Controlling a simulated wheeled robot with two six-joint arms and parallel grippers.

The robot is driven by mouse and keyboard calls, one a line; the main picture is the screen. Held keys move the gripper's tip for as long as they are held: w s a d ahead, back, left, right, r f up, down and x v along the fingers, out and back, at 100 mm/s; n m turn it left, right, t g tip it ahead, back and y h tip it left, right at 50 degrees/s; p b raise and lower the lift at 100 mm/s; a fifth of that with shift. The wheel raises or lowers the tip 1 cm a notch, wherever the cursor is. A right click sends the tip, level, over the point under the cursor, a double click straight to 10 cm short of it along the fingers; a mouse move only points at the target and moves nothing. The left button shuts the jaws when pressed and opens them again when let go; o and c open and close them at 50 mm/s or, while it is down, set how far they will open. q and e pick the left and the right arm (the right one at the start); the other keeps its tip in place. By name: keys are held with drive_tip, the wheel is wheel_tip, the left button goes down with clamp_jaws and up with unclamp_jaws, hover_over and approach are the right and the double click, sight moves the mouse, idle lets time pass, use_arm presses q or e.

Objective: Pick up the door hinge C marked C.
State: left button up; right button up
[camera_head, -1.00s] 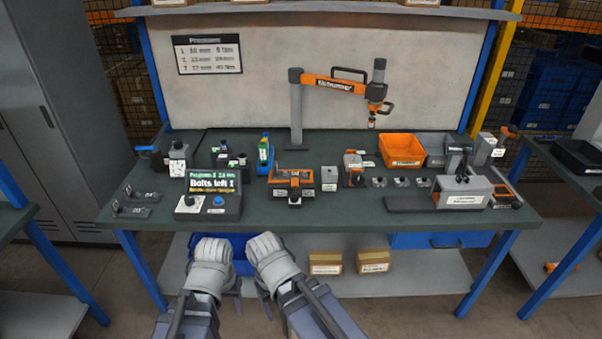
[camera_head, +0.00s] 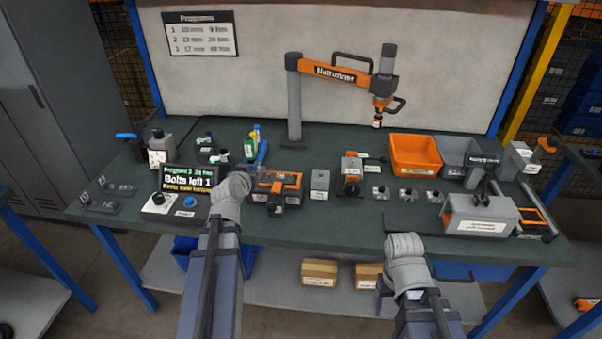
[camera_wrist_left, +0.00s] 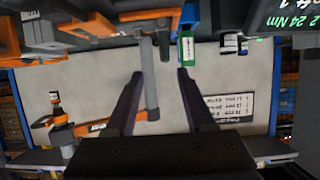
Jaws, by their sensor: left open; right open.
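Several small metal pieces stand in a row on the bench, right of centre: a left one (camera_head: 378,193), a middle one (camera_head: 405,195) and a right one (camera_head: 434,197). They may be hinges, but their labels are too small to read, so I cannot tell which is marked C. My left gripper (camera_head: 247,171) is raised over the bench beside the display box, left of these pieces. In the left wrist view its two fingers (camera_wrist_left: 160,75) are apart with nothing between them. My right gripper (camera_head: 384,294) is open and empty in front of the bench edge, below the row.
An orange bin (camera_head: 414,154) and a grey bin (camera_head: 457,156) stand behind the row. A grey vise-like block (camera_head: 480,215) is at the right. An orange-black fixture (camera_head: 277,186) and a display box (camera_head: 187,190) are near my left gripper. An orange tool arm (camera_head: 335,72) overhangs the bench.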

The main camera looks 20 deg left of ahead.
sight(255, 166)
use_arm(q)
drive_tip(key=shift+b+x, duration=0.5)
drive_tip(key=shift+x, duration=0.85)
drive_tip(key=shift+w+a+f+b, duration=0.25)
drive_tip(key=shift+w+b, duration=0.1)
drive_tip(key=x, duration=0.1)
drive_tip(key=b+x, duration=0.1)
drive_tip(key=x, duration=0.1)
drive_tip(key=b+x, duration=0.1)
drive_tip(key=shift+a+f, duration=0.25)
drive_tip(key=shift+a, duration=0.05)
drive_tip(key=shift+r, duration=0.1)
drive_tip(key=shift+s, duration=0.1)
drive_tip(key=shift+c, duration=0.4)
clamp_jaws()
